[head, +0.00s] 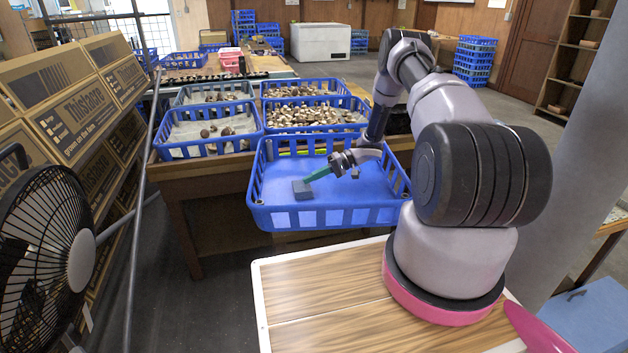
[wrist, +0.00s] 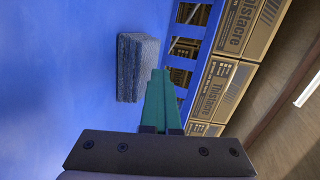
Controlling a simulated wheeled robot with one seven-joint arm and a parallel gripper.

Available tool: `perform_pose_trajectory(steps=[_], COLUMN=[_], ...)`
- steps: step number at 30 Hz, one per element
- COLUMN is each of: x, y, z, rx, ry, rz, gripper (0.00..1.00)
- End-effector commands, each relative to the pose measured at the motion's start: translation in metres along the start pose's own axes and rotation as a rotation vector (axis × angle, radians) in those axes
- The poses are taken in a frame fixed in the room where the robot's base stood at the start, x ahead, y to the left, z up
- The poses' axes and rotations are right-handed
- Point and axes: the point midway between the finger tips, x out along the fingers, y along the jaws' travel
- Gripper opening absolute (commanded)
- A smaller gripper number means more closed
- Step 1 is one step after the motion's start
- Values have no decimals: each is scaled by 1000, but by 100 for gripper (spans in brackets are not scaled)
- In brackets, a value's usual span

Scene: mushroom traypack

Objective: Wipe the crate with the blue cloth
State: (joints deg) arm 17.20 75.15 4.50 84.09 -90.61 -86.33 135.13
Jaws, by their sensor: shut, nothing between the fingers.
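The blue crate (head: 325,216) stands at the front of the table, with its blue floor bare around the cloth. The cloth is a folded grey-blue block (head: 302,189) lying on the crate floor toward the left. It also shows in the wrist view (wrist: 137,68). My gripper (head: 308,180), with green fingers, is inside the crate, its tips just to the right of the cloth. In the wrist view the fingers (wrist: 160,75) are together and empty, with the cloth beside them to the left. I cannot tell whether the tips touch it.
Crates of mushrooms (head: 316,113) stand behind the blue crate, and another crate (head: 207,146) stands behind left. Stacked cardboard boxes (head: 75,90) and a black fan (head: 45,255) are at the left. The crate's slatted walls surround my gripper.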

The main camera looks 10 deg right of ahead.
Motion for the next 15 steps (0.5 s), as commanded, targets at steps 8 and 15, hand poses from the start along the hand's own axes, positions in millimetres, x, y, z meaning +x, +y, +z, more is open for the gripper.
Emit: perform_pose_trajectory(steps=[8,15], x=[-3,-4], y=[0,1], z=[-26,-35], rx=[-3,-2], ry=[1,0], rz=[0,-1], gripper=[0,0])
